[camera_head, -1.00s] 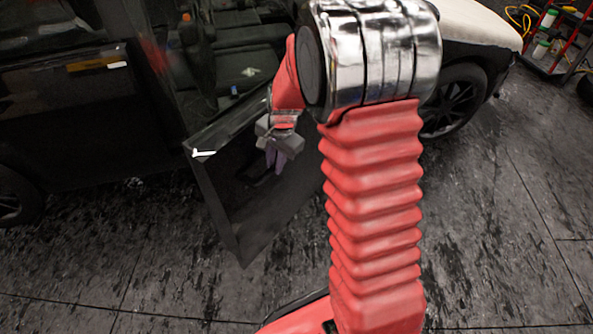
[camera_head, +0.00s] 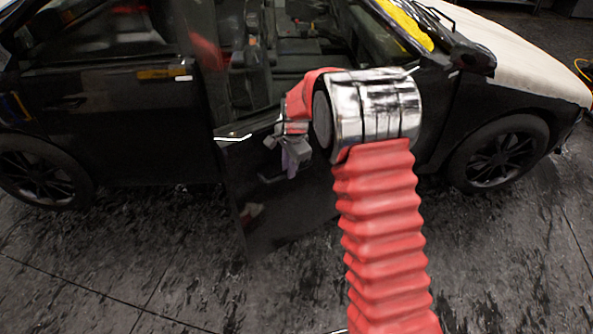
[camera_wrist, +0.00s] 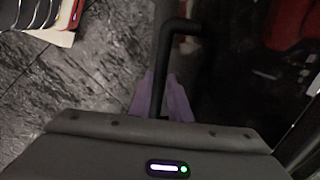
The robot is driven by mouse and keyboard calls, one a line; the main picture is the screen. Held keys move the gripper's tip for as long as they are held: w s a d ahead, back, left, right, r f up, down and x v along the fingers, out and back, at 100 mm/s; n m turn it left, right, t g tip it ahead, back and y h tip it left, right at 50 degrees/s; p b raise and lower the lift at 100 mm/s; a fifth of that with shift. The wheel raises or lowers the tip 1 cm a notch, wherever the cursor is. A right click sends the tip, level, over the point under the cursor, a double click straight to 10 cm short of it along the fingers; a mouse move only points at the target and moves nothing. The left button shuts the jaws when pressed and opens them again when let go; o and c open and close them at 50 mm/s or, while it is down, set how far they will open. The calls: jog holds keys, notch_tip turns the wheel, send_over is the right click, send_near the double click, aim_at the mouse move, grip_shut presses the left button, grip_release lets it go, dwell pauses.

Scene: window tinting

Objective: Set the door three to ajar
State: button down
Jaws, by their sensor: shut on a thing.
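A black car door (camera_head: 300,212) stands swung open from the black car, and the car's seats show through the doorway. I take it for door three, but no label is readable. My gripper (camera_head: 292,160) is at the door's outer face, below the window line. In the wrist view my gripper's purple fingers (camera_wrist: 161,98) are shut on a dark bent door handle (camera_wrist: 164,62). The exact contact is partly hidden by the gripper body.
The car's other side door (camera_head: 120,105) is at the left. A front wheel (camera_head: 497,155) and a rear wheel (camera_head: 42,172) flank the doorway. A yellow cloth (camera_head: 408,22) lies near the windshield. The dark tiled floor (camera_head: 130,265) in front is clear.

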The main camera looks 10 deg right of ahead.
jog(key=shift+f, duration=0.1)
jog(key=c, duration=1.6)
grip_release()
jog(key=shift+c, duration=0.2)
jog(key=shift+r, duration=0.2)
notch_tip(320, 180, up, 13)
jog(key=s, duration=0.2)
jog(key=shift+s+d, duration=0.15)
jog(key=shift+d, duration=0.3)
